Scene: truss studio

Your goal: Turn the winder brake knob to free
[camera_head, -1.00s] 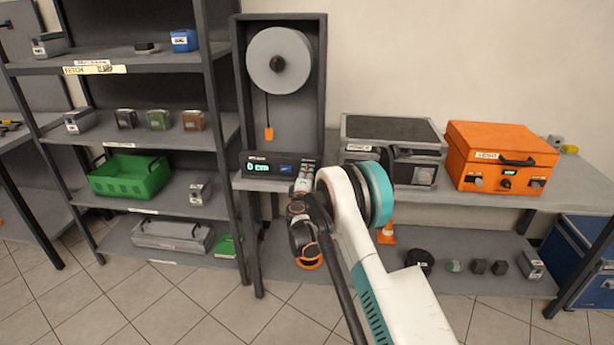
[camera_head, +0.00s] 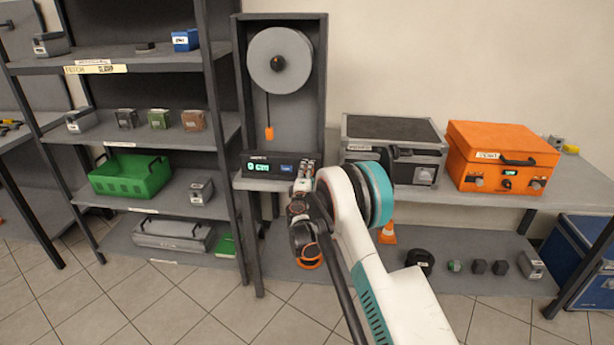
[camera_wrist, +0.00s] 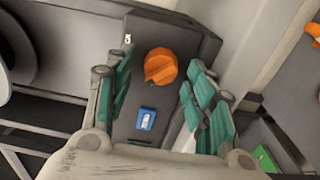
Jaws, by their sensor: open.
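The orange brake knob (camera_wrist: 160,66) sits on the dark winder control box in the wrist view, with a raised grip bar across it. My gripper (camera_wrist: 158,77) is open, with its green-padded fingers on either side of the knob. No clear contact shows. In the head view my gripper (camera_head: 305,170) is at the right end of the control box (camera_head: 264,157) and hides the knob. The box has a lit display (camera_head: 258,168). Above it is the winder's grey reel (camera_head: 279,60), with an orange tag (camera_head: 269,133) hanging on a cord. I cannot read the knob's position marks.
A blue rectangular piece (camera_wrist: 146,119) lies beside the knob on the panel. A grey case (camera_head: 392,135) and an orange case (camera_head: 500,155) stand to the right on the bench. Shelving with a green crate (camera_head: 130,178) stands at left. Floor in front is clear.

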